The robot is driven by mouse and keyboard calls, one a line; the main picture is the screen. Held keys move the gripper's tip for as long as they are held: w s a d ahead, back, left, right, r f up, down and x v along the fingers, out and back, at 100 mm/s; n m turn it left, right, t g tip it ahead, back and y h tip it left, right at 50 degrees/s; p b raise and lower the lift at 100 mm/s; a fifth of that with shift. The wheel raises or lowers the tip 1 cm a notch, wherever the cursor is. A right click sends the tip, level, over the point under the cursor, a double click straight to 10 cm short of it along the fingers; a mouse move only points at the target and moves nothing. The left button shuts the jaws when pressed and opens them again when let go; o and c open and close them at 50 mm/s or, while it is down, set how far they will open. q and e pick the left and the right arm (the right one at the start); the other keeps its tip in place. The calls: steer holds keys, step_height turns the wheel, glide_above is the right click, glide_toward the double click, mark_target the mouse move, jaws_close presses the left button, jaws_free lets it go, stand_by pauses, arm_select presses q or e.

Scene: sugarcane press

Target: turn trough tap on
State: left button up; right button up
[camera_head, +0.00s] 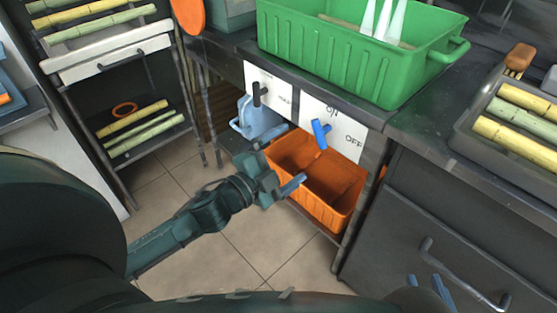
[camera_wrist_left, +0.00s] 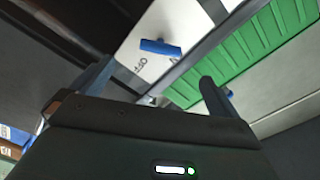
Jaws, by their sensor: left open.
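A blue tap handle (camera_head: 320,134) sits on a white panel (camera_head: 345,127) marked ON at the top and OFF at the right, on the counter front below the green trough (camera_head: 350,58). The handle stands nearly upright in the head view, left of both labels. My left gripper (camera_head: 281,167) is open and empty, below and left of the handle and apart from it. In the left wrist view the blue handle (camera_wrist_left: 160,47) shows beyond and between the spread fingers. My right gripper (camera_head: 428,287) shows only its parted blue fingertips at the bottom right.
A black handle (camera_head: 259,93) on another white panel is left of the blue one. An orange bin (camera_head: 318,182) and a blue jug (camera_head: 256,119) are below the counter. A drawer handle (camera_head: 462,275) sticks out at right. Tiled floor is clear.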

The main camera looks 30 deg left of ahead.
arm_select(q)
steer(key=shift+v, duration=1.2)
